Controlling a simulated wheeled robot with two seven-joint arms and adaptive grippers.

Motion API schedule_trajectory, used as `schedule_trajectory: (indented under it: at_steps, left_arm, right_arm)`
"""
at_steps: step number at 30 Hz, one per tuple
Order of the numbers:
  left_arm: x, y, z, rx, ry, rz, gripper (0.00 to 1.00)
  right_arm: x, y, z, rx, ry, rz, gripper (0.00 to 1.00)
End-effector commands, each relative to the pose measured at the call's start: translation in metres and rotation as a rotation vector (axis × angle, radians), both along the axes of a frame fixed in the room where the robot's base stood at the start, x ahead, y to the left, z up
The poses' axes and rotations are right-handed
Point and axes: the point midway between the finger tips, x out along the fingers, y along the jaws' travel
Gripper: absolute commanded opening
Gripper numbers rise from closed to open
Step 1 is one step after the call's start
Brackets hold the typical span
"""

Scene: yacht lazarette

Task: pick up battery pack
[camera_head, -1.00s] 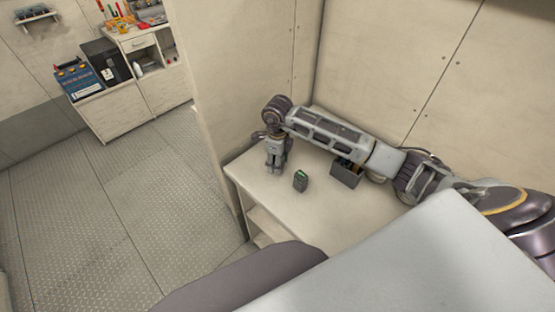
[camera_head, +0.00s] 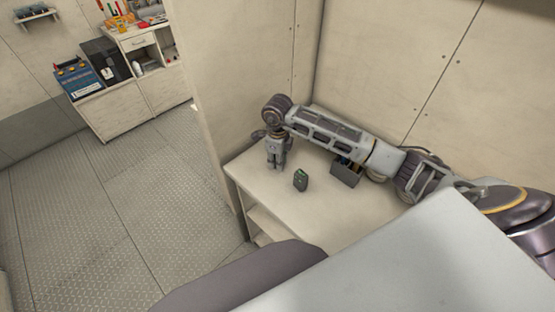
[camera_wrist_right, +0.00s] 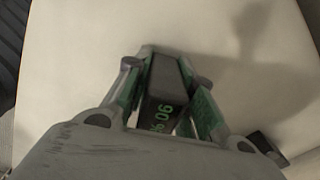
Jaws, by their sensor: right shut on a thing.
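In the right wrist view a dark battery pack (camera_wrist_right: 164,90) with a green "90 %" readout, seen upside down, sits between the green-lined fingers. My right gripper (camera_wrist_right: 165,85) is shut on it. In the head view my right gripper (camera_head: 275,162) points down over the left part of the white bench, and the pack it holds is hidden there. A similar dark block (camera_head: 300,181) with a little green on top stands on the bench, just right of the gripper and apart from it. My left gripper is out of view.
A grey bin (camera_head: 346,174) with small items stands on the white bench (camera_head: 340,215), below my right forearm. Walls close in behind and to the left. A cabinet (camera_head: 115,105) with a blue battery (camera_head: 78,82) stands far left across open floor.

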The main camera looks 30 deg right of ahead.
Motion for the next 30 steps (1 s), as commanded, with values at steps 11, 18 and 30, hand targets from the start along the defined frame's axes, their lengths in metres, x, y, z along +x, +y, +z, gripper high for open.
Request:
schedule_trajectory:
  at_steps: [11, 18, 30]
  left_arm:
    - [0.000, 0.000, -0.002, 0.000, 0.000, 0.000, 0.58]
    - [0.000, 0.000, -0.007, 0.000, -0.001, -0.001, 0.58]
    - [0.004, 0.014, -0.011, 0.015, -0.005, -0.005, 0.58]
  right_arm:
    - [0.001, 0.000, 0.016, 0.000, -0.003, 0.000, 0.00]
    - [0.001, 0.000, 0.047, 0.000, -0.004, 0.000, 0.00]
    - [0.001, 0.000, 0.093, 0.000, -0.001, -0.001, 0.00]
